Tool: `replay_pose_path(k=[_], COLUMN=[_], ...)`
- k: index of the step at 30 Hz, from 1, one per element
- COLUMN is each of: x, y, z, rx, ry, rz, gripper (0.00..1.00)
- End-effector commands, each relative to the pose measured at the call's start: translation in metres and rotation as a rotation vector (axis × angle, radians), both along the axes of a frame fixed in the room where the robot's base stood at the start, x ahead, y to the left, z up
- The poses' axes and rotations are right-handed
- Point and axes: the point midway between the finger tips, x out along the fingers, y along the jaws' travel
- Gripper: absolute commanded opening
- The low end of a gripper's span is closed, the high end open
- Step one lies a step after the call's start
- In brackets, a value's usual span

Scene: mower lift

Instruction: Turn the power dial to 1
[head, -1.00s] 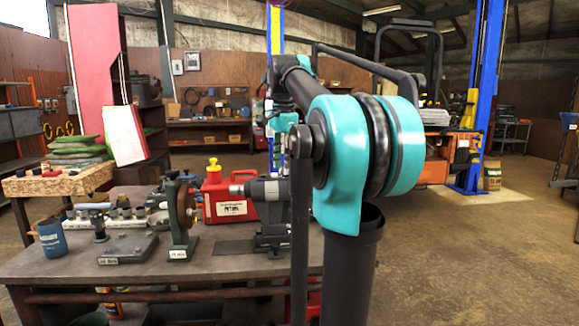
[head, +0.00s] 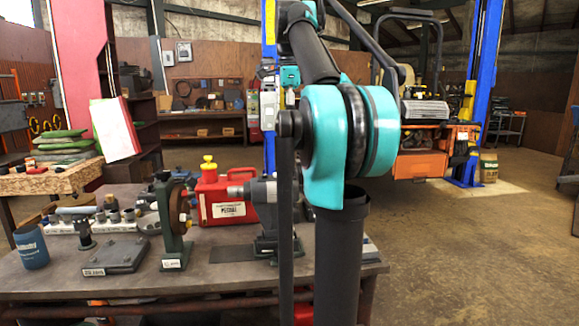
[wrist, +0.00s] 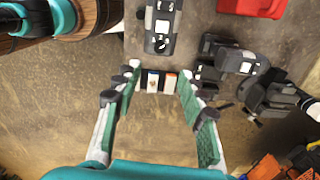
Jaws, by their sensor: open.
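I cannot pick out a power dial with a readable mark in either view. In the head view, small grey-white boxes (head: 268,108) show at the blue post, left of my arm, too small to read. My gripper (wrist: 157,76) shows in the wrist view with its two green-padded fingers spread apart and nothing held. Beyond its fingertips is a row of small dark, white and orange pieces (wrist: 153,81). A dark device with white labels (wrist: 160,22) lies farther up. I cannot tell whether the fingers touch any of these.
A workbench (head: 215,282) at the left bears a red petrol can (head: 228,205), a green grinder-like tool (head: 172,220), a vise and a blue cup (head: 31,246). An orange mower (head: 425,150) stands by a blue lift post (head: 487,95).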

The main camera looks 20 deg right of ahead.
Motion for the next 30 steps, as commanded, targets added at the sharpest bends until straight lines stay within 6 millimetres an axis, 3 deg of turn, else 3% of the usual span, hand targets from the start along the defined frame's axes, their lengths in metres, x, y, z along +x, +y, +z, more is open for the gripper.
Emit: replay_pose_path(k=[12,18,30], x=[0.000,0.000,0.000], y=[0.000,0.000,0.000], z=[-0.080,-0.110,-0.125], rx=[0.000,0.000,0.000], ry=[0.000,0.000,0.000], rz=[0.001,0.001,0.001], gripper=[0.41,0.41,0.41])
